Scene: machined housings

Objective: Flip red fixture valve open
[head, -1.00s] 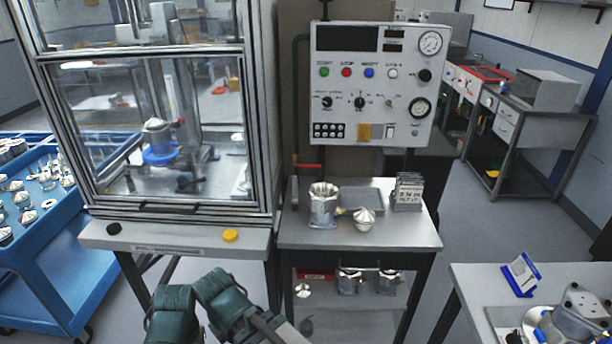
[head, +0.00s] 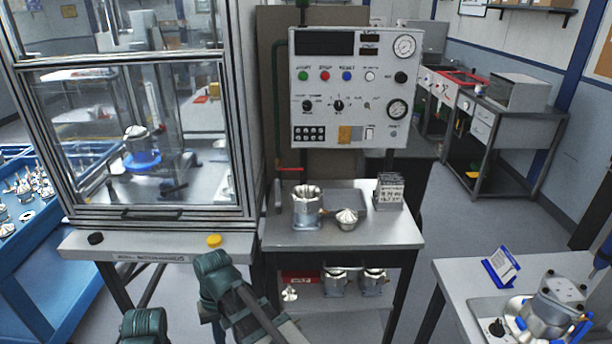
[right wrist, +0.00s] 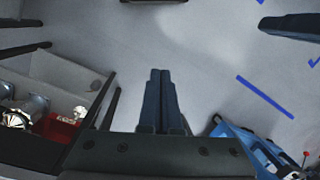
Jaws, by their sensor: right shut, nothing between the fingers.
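The red valve handle (head: 290,169) shows in the head view, low on the dark green pipe (head: 278,110) that runs down the left side of the control panel. The handle lies roughly horizontal, crosswise to the pipe, just above the back of the small metal table. My right gripper (right wrist: 160,74) shows in the right wrist view, with its two dark fingers together and nothing between them. It is over the floor, apart from the valve. My left gripper is outside both views; only green arm parts of mine show at the bottom of the head view.
The control panel (head: 350,88) stands above the metal table (head: 385,228), which holds a metal housing (head: 306,210), a cone-topped part (head: 347,219) and a card rack (head: 390,191). A glass-doored cabinet (head: 150,212) stands left. A second table (head: 450,275) is at right.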

